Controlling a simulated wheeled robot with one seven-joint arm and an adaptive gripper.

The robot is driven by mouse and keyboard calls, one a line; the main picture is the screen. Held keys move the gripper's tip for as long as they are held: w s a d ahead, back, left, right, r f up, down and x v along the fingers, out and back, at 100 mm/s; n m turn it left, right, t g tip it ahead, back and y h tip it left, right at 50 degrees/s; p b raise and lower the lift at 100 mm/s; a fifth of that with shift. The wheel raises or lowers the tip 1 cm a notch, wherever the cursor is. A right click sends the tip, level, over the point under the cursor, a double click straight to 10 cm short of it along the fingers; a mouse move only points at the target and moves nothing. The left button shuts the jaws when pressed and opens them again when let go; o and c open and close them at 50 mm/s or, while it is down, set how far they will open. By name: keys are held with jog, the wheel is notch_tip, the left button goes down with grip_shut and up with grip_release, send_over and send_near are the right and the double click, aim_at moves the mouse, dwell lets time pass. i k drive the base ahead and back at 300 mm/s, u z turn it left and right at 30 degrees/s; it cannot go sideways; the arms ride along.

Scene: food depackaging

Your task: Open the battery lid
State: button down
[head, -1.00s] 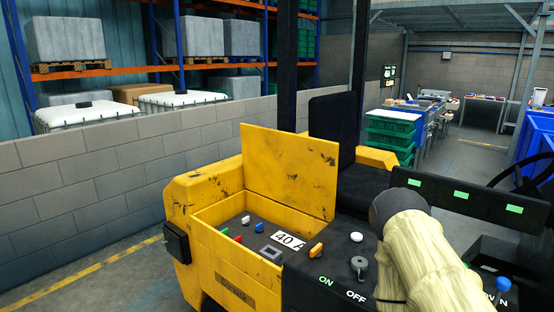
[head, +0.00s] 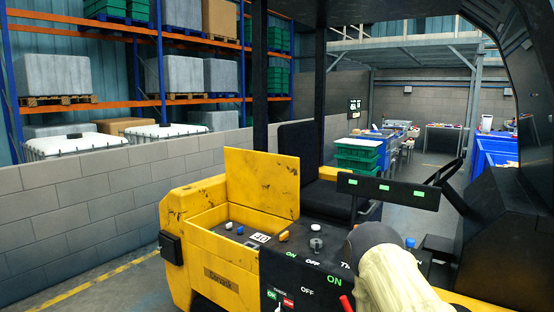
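The yellow battery lid (head: 262,181) stands upright, hinged open at the back of the yellow battery compartment (head: 212,247) of a forklift. Its face has dark scuffs. The open compartment shows a dark inner panel with small coloured knobs and a white label (head: 260,237). My arm, in a cream cover with a dark rounded end, reaches in from the lower right, apart from the lid in the picture. My gripper's fingers are not visible.
A dark control panel (head: 300,258) with ON and OFF marks lies right of the compartment. The seat (head: 300,150), a black bar with green lights (head: 388,190) and the steering wheel (head: 445,172) are behind it. A low grey block wall (head: 80,200) runs along the left.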

aim_at(268, 182)
jog(key=u, duration=0.85)
jog(key=i, duration=1.65)
jog(key=z, duration=0.9)
